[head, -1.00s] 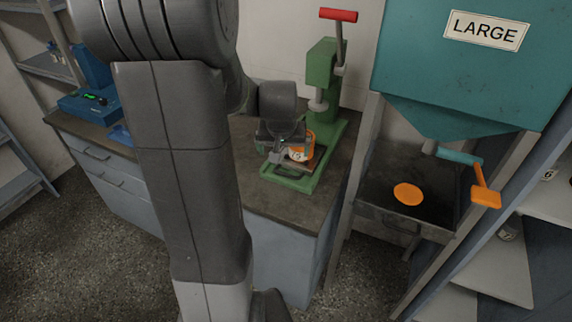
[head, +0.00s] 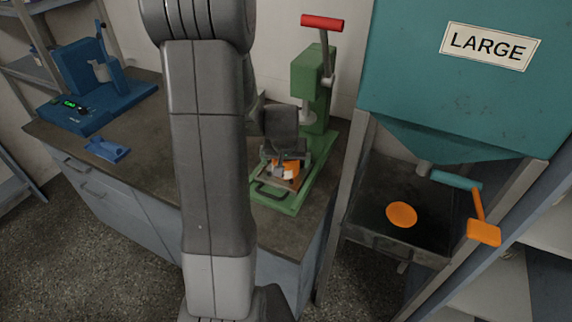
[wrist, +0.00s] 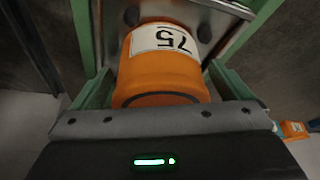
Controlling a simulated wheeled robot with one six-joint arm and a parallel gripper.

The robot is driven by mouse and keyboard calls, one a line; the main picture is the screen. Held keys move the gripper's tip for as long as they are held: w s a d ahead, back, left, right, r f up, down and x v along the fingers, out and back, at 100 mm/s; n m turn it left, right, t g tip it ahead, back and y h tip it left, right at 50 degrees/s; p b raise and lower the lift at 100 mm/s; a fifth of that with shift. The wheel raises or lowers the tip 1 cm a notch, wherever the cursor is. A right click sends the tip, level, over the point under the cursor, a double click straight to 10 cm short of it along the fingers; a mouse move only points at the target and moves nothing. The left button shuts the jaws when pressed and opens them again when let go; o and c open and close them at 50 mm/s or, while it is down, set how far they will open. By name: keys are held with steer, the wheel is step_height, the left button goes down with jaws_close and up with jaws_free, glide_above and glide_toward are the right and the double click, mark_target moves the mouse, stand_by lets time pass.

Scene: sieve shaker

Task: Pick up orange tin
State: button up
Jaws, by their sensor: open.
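The orange tin (wrist: 160,75) carries a white label reading 75 and sits on the base of the green press (head: 318,85). In the head view the tin (head: 292,169) is partly hidden by my gripper (head: 284,162). In the wrist view the tin lies straight ahead of my gripper, close to the dark gripper body. My gripper is open at the tin; I cannot tell whether the fingers touch it.
The press has a red-handled lever (head: 322,22) above. A blue machine (head: 85,85) and a small blue part (head: 107,149) are on the counter's left. To the right stands the teal LARGE hopper (head: 460,90) over a dark tray (head: 365,215) holding an orange disc (head: 401,214).

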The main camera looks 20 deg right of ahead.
steer(key=shift+c, duration=0.5)
steer(key=c, duration=1)
steer(key=shift+r, duration=0.1)
